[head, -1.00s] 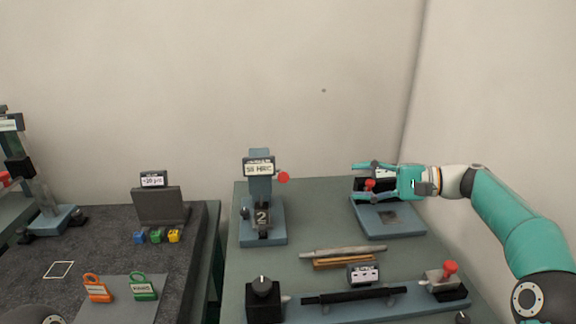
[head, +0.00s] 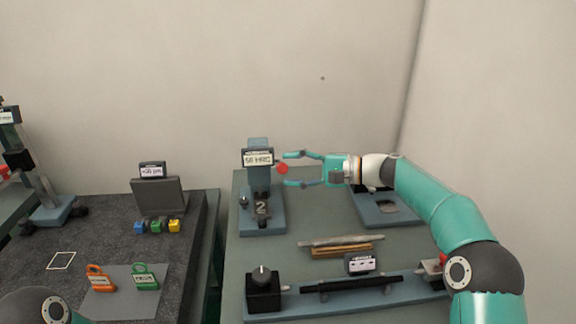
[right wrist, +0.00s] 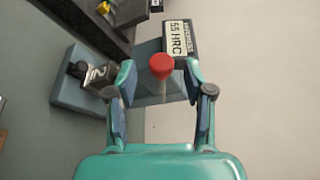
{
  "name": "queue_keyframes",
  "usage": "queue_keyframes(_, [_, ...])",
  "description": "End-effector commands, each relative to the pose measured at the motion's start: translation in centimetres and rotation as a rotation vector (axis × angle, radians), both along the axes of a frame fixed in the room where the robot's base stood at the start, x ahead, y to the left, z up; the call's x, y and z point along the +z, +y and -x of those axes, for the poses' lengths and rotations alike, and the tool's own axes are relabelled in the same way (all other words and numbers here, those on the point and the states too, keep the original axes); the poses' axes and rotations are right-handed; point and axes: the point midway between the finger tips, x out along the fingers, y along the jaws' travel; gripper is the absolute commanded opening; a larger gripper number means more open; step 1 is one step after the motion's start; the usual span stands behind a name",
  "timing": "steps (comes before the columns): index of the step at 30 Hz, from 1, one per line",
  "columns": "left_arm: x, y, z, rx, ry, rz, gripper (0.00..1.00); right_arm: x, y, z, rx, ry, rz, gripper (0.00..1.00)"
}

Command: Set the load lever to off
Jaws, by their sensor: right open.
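The load lever shows as a red ball knob (head: 282,168) on the right side of the blue-grey hardness tester (head: 258,185). My right gripper (head: 292,169) is open, its two fingers pointing left at the knob. In the right wrist view the red knob (right wrist: 161,66) lies between the open fingertips (right wrist: 158,76), with a gap on each side; I see no contact. The lever's shaft runs behind the knob and is mostly hidden. The tester's display (right wrist: 180,39) reads HRC. My left gripper is out of view.
Right of the tester stands a blue-grey base plate (head: 390,212), partly behind my right arm. In front lie rods (head: 341,246) and a long fixture with a black bar (head: 350,284) and black knob box (head: 262,290). A dark mat with coloured cubes (head: 157,226) is at left.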

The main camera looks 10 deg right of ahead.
Motion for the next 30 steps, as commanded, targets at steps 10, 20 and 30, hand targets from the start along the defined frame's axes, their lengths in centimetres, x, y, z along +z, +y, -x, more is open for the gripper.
queue_keyframes(10, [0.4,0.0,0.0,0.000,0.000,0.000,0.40,-0.2,1.6,-0.6,0.000,-0.001,0.000,0.52])
queue_keyframes(20, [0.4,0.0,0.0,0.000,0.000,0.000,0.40,-0.2,1.7,-0.6,0.001,-0.001,0.000,0.24])
queue_keyframes(30, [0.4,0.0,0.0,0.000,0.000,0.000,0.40,-0.2,1.7,-0.6,0.002,-0.001,0.000,0.00])
